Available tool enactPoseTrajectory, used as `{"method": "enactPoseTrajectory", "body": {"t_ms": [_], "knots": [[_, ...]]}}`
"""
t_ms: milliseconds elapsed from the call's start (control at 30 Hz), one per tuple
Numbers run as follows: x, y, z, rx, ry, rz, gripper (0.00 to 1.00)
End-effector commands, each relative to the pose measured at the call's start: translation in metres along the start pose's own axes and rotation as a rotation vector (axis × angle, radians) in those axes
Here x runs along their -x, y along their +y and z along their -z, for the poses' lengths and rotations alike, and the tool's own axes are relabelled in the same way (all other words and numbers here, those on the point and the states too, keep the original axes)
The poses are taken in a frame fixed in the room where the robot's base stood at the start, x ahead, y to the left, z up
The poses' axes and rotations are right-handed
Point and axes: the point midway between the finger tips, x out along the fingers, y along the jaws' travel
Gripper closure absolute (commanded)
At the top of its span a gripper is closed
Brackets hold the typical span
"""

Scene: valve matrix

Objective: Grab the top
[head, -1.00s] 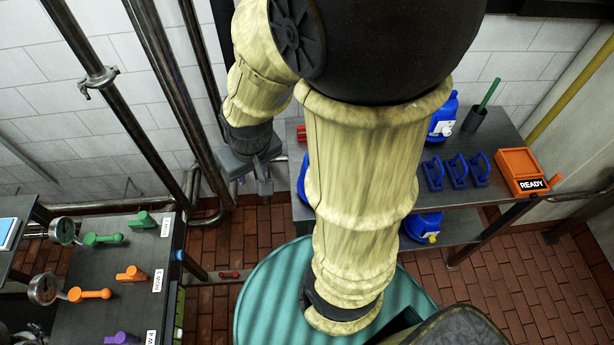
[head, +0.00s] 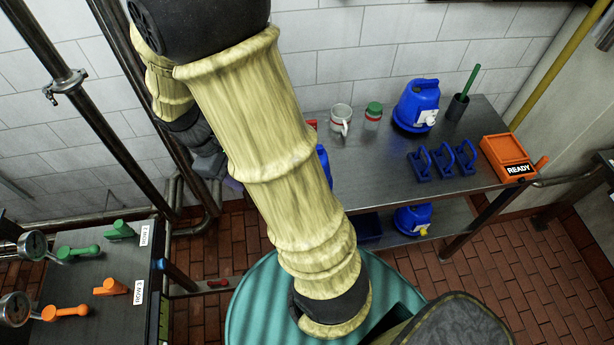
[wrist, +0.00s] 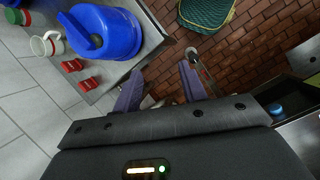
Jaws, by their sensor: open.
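No object in view is clearly marked as "the top", so I cannot tell which one it is. My gripper (wrist: 160,88) is open and empty, with its two purple-grey fingers apart. In the wrist view a blue jug (wrist: 122,35) stands on the metal bench to the left of the fingers, apart from them. Red blocks (wrist: 88,83) lie at the bench edge near the left finger. In the head view my gripper is left of the bench, mostly hidden by my arm. A white mug (head: 341,118), a green-lidded jar (head: 373,116) and a blue jug (head: 416,106) stand on the bench.
The metal bench (head: 380,188) also holds blue handled pieces (head: 443,162), an orange READY box (head: 508,157) and a dark cup (head: 457,107). A valve table (head: 95,290) with green and orange handles stands at left. Vertical pipes (head: 70,85) run beside my arm.

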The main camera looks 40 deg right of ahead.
Motion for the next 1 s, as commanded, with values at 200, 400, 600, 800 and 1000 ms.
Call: {"method": "enactPoseTrajectory", "body": {"t_ms": [200, 400, 600, 800, 1000], "knots": [[-0.03, 0.048, 0.027, 0.332, -0.443, -0.159, 0.58], [-0.023, 0.077, 0.046, 0.47, -0.732, -0.265, 0.58], [-0.017, 0.082, 0.048, 0.488, -0.788, -0.283, 0.58], [-0.017, 0.082, 0.047, 0.487, -0.786, -0.282, 0.58], [-0.028, 0.089, 0.035, 0.485, -0.788, -0.279, 0.58]]}}
